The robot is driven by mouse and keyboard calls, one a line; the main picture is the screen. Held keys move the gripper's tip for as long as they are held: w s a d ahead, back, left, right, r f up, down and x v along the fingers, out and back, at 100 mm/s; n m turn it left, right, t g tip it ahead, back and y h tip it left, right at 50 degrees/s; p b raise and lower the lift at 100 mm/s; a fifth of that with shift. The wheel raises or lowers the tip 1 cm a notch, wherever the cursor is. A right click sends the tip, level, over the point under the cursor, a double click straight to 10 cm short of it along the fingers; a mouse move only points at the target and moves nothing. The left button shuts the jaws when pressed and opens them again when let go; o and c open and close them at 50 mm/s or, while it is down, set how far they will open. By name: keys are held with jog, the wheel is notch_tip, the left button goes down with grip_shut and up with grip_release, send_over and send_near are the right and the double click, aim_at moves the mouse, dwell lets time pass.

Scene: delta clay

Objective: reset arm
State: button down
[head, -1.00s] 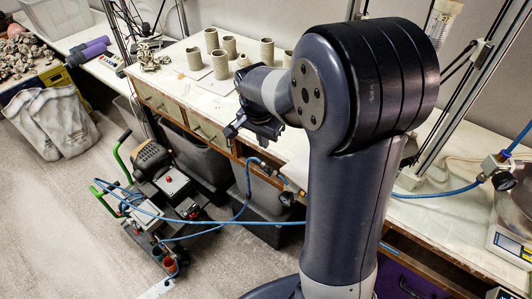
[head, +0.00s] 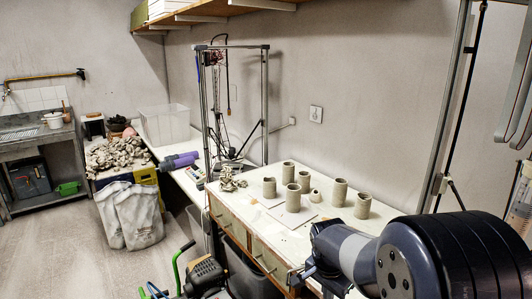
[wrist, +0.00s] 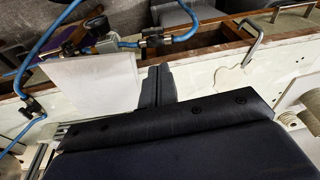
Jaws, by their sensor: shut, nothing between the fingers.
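My gripper (wrist: 160,85) shows in the wrist view as two dark fingers side by side, shut with nothing between them. Pale bench surface and a drawer front lie behind them. In the head view my gripper (head: 303,280) is at the lower middle, by the front edge of the workbench (head: 240,207). My dark arm fills the lower right corner and hides part of the bench. The fingertips are too small to make out in the head view.
Several clay cylinders (head: 338,192) stand on the bench beyond my gripper. A metal frame (head: 266,100) rises at its far end. A green-handled machine (head: 205,275) is on the floor at the bottom. White sacks (head: 130,215) lean at left. The floor left of them is clear.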

jog(key=f, duration=0.2)
jog(key=d+f, duration=0.1)
jog(key=f, duration=0.2)
jog(key=shift+w+f+p, duration=0.1)
jog(key=shift+p, duration=0.2)
jog(key=f+b, duration=0.1)
jog(key=f, duration=0.2)
jog(key=f+b, duration=0.1)
jog(key=shift+s+a+f+b, duration=0.3)
jog(key=shift+s+f+b, duration=0.05)
jog(key=shift+w+a+r, duration=0.1)
jog(key=shift+a+r, duration=0.05)
jog(key=shift+r, duration=0.05)
jog(key=shift+w, duration=0.15)
jog(key=shift+a, duration=0.1)
